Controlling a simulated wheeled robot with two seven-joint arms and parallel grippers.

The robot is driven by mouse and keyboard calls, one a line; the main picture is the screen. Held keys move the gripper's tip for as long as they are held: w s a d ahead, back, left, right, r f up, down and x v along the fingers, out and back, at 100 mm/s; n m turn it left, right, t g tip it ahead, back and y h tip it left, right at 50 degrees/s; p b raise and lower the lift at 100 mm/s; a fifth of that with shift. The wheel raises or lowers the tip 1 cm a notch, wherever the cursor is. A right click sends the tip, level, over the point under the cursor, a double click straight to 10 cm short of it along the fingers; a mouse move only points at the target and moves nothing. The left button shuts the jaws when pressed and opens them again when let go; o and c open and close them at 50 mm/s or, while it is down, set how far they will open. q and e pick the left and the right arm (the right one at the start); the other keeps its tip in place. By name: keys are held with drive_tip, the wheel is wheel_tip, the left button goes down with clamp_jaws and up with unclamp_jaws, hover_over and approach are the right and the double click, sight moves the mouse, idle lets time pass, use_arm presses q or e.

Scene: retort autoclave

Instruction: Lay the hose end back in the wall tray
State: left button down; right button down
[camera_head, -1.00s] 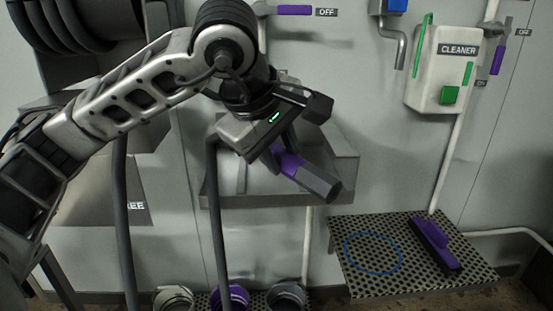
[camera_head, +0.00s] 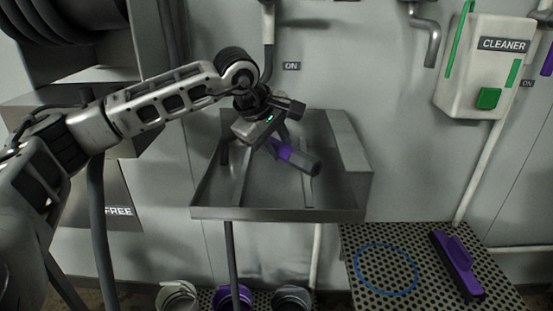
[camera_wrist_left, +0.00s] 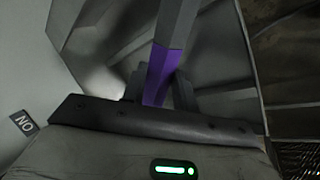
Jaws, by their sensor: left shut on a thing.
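The hose end (camera_head: 302,159) is a grey nozzle with a purple band. My left gripper (camera_head: 277,143) is shut on it at the purple band, which also shows between the fingers in the left wrist view (camera_wrist_left: 163,72). The nozzle tilts down to the right, over the inside of the metal wall tray (camera_head: 275,213). I cannot tell whether it touches the tray floor. The grey hose (camera_head: 231,262) hangs below the tray's front edge; its link to the nozzle is hidden. My right gripper is not in view.
A perforated shelf (camera_head: 420,255) at the lower right holds a blue ring (camera_head: 387,289) and a purple brush (camera_head: 457,264). Several buckets, one a purple bucket (camera_head: 221,302), stand below the tray. A white cleaner dispenser (camera_head: 482,75) hangs at the upper right.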

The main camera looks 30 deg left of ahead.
use_arm(q)
drive_tip(key=shift+w+a+f, duration=0.25)
drive_tip(key=shift+w+f, duration=0.1)
drive_tip(key=shift+f, duration=0.1)
drive_tip(key=shift+w+a+f, duration=0.25)
drive_tip(key=shift+w+f, duration=0.05)
drive_tip(key=shift+f, duration=0.15)
wheel_tip(320, 180, down, 3)
drive_tip(key=shift+w+a+f, duration=0.1)
drive_tip(key=shift+w+a, duration=0.05)
drive_tip(key=shift+f, duration=0.15)
drive_tip(key=shift+f, duration=0.25)
drive_tip(key=c, duration=1.1)
unclamp_jaws()
drive_tip(key=shift+r, duration=0.15)
